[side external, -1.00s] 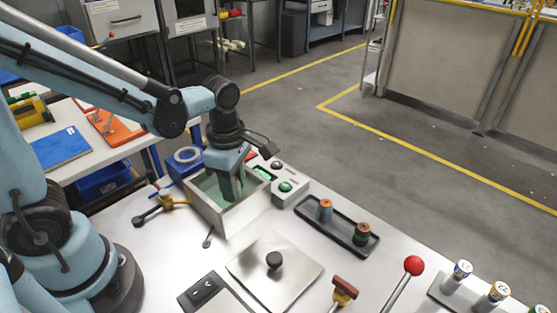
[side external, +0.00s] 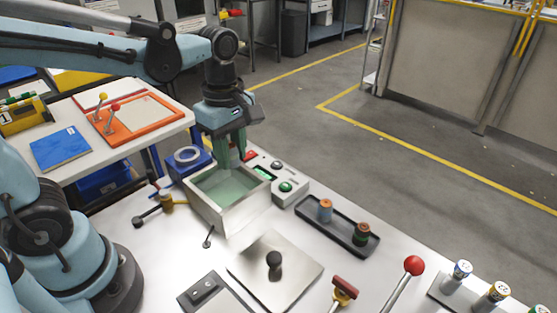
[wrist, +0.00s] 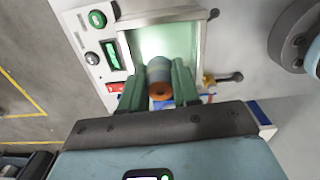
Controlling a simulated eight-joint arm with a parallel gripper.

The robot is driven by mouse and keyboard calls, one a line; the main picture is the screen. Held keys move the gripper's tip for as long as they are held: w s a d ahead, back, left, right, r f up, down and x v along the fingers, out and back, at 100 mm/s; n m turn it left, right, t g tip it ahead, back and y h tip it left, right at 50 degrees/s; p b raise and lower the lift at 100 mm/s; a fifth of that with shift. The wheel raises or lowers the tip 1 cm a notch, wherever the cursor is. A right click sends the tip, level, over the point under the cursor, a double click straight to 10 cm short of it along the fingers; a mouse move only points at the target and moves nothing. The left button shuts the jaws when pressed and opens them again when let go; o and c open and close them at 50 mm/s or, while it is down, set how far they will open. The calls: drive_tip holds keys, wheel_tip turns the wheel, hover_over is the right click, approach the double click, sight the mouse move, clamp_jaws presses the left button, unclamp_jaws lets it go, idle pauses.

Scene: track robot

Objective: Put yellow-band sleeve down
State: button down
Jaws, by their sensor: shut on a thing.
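My gripper (side external: 231,154) is raised just above the far rim of the open box, fingers pointing down. In the wrist view, my gripper (wrist: 159,86) is shut on a sleeve (wrist: 160,90), a grey cylinder with a copper-orange end. The open box (side external: 247,211) has pale walls and a green inside, and also shows in the wrist view (wrist: 122,48). A black tray (side external: 343,230) to the right holds a blue-banded sleeve (side external: 325,211) and a green-banded sleeve (side external: 362,235).
A control box with a green button (side external: 285,187) stands beside the open box. A metal plate with a black knob (side external: 274,260) lies in front.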

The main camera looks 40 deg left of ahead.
drive_tip(key=m, duration=0.2)
drive_tip(key=r+m, duration=0.1)
drive_tip(key=shift+w+a+m, duration=0.25)
drive_tip(key=shift+w+m, duration=0.05)
drive_tip(key=shift+w, duration=0.05)
wheel_tip(320, 180, up, 4)
drive_tip(key=w+a+m, duration=0.2)
drive_tip(key=m, duration=1.3)
drive_tip(key=s+d+f+m, duration=0.1)
drive_tip(key=d+m, duration=1.2)
drive_tip(key=d, duration=1.3)
drive_tip(key=shift+w+a+f, duration=0.9)
drive_tip(key=shift+w+f, duration=0.65)
drive_tip(key=shift+f, duration=0.35)
drive_tip(key=shift+w+a+f, duration=0.95)
drive_tip(key=shift+w+f, duration=0.55)
drive_tip(key=shift+f, duration=0.4)
drive_tip(key=shift+w+a+f, duration=0.9)
drive_tip(key=shift+w+f, duration=0.65)
drive_tip(key=shift+f, duration=0.35)
drive_tip(key=shift+f, duration=0.6)
